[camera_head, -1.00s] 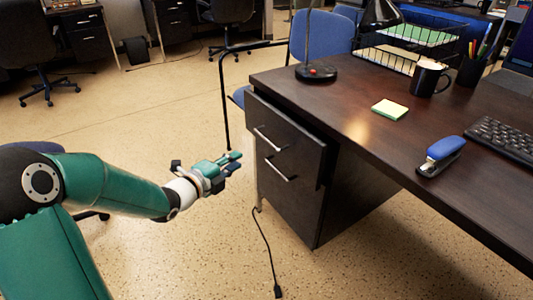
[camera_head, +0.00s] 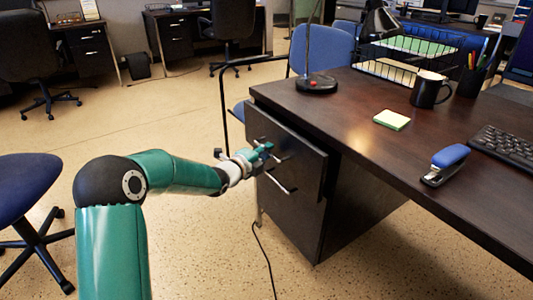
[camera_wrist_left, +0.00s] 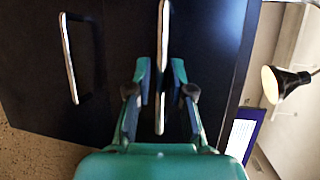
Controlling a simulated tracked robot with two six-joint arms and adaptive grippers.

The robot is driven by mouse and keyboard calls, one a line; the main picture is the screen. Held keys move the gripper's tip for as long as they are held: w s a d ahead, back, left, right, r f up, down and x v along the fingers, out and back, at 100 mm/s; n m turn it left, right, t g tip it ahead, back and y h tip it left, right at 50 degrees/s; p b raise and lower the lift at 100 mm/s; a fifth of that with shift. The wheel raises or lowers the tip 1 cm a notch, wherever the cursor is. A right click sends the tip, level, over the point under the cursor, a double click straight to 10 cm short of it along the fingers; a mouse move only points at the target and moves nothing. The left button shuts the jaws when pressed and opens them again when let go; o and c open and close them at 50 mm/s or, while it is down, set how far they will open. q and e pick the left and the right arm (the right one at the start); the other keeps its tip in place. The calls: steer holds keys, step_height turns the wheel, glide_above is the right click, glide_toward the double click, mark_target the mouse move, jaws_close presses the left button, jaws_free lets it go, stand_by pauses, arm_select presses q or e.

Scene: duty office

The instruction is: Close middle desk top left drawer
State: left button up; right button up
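The dark desk (camera_head: 440,150) stands at the right in the head view. Its top left drawer (camera_head: 304,160) sits a little forward of the desk body, partly open. Its silver handle is partly covered by my left gripper (camera_head: 266,152). In the left wrist view, the drawer front (camera_wrist_left: 215,50) fills much of the picture. There the top handle (camera_wrist_left: 163,65) lies between the two separated fingers of my left gripper (camera_wrist_left: 160,88), which is open around it. I cannot tell whether a finger touches the handle. My right gripper is not in view.
A second drawer handle (camera_head: 280,184) is below. On the desktop are a lamp base (camera_head: 316,84), sticky notes (camera_head: 392,120), a black mug (camera_head: 430,92) and a blue stapler (camera_head: 446,164). A blue chair (camera_head: 24,190) stands at the left. Open floor lies left of the desk.

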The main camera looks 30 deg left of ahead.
arm_select(q)
steer(key=shift+w+f, duration=0.1)
steer(key=shift+w, duration=0.35)
jaws_close()
steer(key=shift+a, duration=0.1)
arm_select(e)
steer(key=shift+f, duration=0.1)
